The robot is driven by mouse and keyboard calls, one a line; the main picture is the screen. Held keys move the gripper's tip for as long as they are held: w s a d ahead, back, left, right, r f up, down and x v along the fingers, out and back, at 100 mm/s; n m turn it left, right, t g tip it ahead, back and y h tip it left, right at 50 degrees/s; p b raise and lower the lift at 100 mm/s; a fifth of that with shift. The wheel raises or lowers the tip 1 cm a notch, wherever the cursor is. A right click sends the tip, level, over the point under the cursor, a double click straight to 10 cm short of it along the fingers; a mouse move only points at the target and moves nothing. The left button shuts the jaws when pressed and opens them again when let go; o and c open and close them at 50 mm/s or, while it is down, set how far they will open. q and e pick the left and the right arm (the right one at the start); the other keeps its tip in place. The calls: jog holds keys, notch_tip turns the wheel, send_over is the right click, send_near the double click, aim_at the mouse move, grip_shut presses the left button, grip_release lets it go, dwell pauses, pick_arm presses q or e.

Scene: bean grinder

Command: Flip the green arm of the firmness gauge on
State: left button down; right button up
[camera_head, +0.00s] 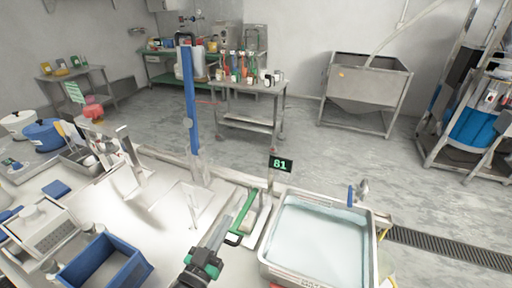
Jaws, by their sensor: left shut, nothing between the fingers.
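The green arm (243,212) lies at a slant on a light metal block on the bench at lower middle, with a black loop at its near end. A small black display (280,164) with a lit green "81" stands on a post behind it. I take these as parts of the firmness gauge. My left gripper (223,226), grey with a green and black wrist, reaches up from the bottom edge. It is shut and empty, just left of the green arm's near end. I cannot tell whether they touch. My right gripper is not in view.
A metal basin (268,262) of pale liquid stands close right of the green arm. A blue bin (106,262) is at lower left. The white bench top between bin and gauge is partly clear.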

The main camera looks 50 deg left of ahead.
pick_arm(q)
jog(key=shift+s+d+f+b, duration=0.1)
jog(key=shift+s+f+b, duration=0.15)
jog(key=shift+f+b, duration=0.35)
jog(key=s+d+f+b, duration=0.2)
jog(key=s+d+f, duration=0.1)
jog(key=s, duration=0.3)
jog(key=shift+s+f+b, duration=0.3)
jog(key=shift+f+b, duration=0.05)
jog(key=shift+b, duration=0.05)
dwell(0.6)
